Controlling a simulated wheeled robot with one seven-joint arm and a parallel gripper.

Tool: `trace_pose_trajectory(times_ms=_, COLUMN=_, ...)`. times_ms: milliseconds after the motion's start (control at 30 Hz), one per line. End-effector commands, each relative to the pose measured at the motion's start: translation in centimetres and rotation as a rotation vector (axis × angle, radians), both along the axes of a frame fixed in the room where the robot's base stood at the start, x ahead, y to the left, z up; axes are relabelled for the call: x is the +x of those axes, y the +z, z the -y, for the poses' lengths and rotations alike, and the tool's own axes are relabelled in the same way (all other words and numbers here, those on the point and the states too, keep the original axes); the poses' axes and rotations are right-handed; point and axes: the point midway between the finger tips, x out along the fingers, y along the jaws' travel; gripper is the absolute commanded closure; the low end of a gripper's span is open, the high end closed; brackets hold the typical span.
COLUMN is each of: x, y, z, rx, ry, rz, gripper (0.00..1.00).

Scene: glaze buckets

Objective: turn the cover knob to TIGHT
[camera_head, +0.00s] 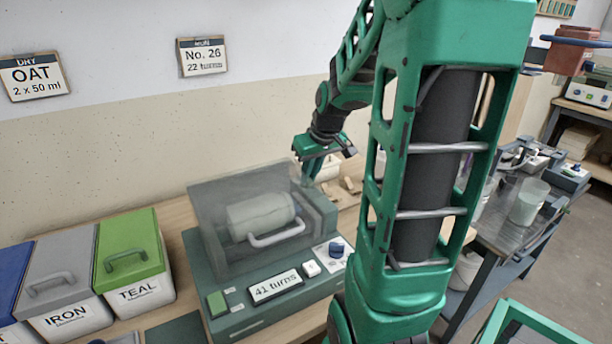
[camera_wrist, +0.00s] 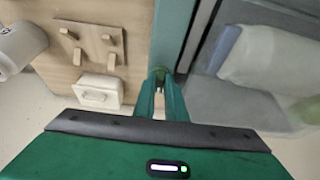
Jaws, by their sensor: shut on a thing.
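The teal machine (camera_head: 222,262) stands on the bench with its see-through cover (camera_head: 215,205) down over a pale jar (camera_head: 258,213). My gripper (camera_head: 311,176) is at the back right edge of the cover. In the wrist view my gripper (camera_wrist: 160,90) has its two green fingers close together at the machine's teal side wall (camera_wrist: 170,40). They are shut on a small part between the tips, which looks like the cover knob (camera_wrist: 160,72). The fingers hide most of it, and I cannot read any TIGHT mark or its turn position. The display (camera_head: 275,286) reads 41 turns.
Lidded bins (camera_head: 130,262) stand at left. A wooden peg board (camera_wrist: 90,35) and a small white box (camera_wrist: 98,92) lie beside the machine.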

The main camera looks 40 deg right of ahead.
Motion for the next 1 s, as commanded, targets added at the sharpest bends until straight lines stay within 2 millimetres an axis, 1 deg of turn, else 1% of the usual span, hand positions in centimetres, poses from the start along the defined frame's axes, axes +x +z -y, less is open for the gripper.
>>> trace_pose_trajectory(times_ms=200, x=0.05, y=0.00, z=-0.15, rx=0.001, ry=0.005, rz=0.000, gripper=1.00)
trace_pose_trajectory(times_ms=233, x=0.04, y=0.00, z=-0.16, rx=0.001, ry=0.005, rz=0.000, gripper=0.82)
trace_pose_trajectory(times_ms=267, x=0.04, y=0.00, z=-0.16, rx=0.001, ry=0.005, rz=0.000, gripper=0.81)
trace_pose_trajectory(times_ms=533, x=0.04, y=-0.01, z=-0.14, rx=0.002, ry=0.012, rz=-0.001, gripper=0.81)
trace_pose_trajectory(times_ms=667, x=0.01, y=-0.01, z=0.00, rx=0.002, ry=0.058, rz=0.000, gripper=0.81)
trace_pose_trajectory(times_ms=767, x=-0.04, y=-0.05, z=0.22, rx=0.002, ry=0.131, rz=-0.001, gripper=0.81)
trace_pose_trajectory(times_ms=1000, x=-0.05, y=-0.07, z=0.67, rx=0.003, ry=0.383, rz=-0.001, gripper=0.81)
